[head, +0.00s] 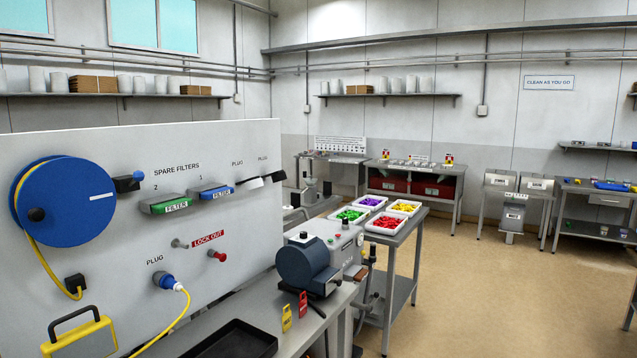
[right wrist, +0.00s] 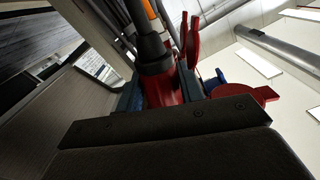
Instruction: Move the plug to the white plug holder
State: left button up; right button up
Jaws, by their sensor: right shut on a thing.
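In the right wrist view my right gripper (right wrist: 160,90) is shut on a red plug (right wrist: 162,91) with a dark collar and an orange-striped cable (right wrist: 150,14). Its far end is hidden behind the dark gripper body. In the head view a white plug holder (head: 253,184) sticks out from the panel under a PLUG label, beside a black holder (head: 275,177). A blue plug (head: 168,282) with a yellow cable sits lower on the panel by another PLUG label. Neither gripper shows in the head view. My left gripper is in no view.
The white panel (head: 120,230) also carries a blue cable reel (head: 65,202), green and blue filters, and a red lock-out knob (head: 217,255). A black tray (head: 235,341) and a grey machine (head: 325,245) stand on the bench. Red parts (right wrist: 240,96) show close beside the gripper.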

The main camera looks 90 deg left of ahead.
jog(key=c, duration=0.6)
jog(key=shift+s+a+f, duration=0.1)
jog(key=shift+s+f, duration=0.05)
jog(key=shift+f, duration=0.4)
jog(key=shift+s+a+f+b, duration=0.15)
jog(key=shift+s+f+b, duration=0.15)
jog(key=shift+f, duration=0.4)
jog(key=shift+s+a+f+b, duration=0.15)
jog(key=shift+f+b, duration=0.2)
jog(key=shift+f, duration=0.3)
dwell(0.6)
jog(key=shift+s+a+f, duration=0.2)
jog(key=shift+s+f, duration=0.05)
jog(key=shift+f, duration=0.6)
jog(key=shift+s+a+f, duration=0.15)
jog(key=shift+s+f, duration=0.05)
jog(key=shift+f, duration=0.6)
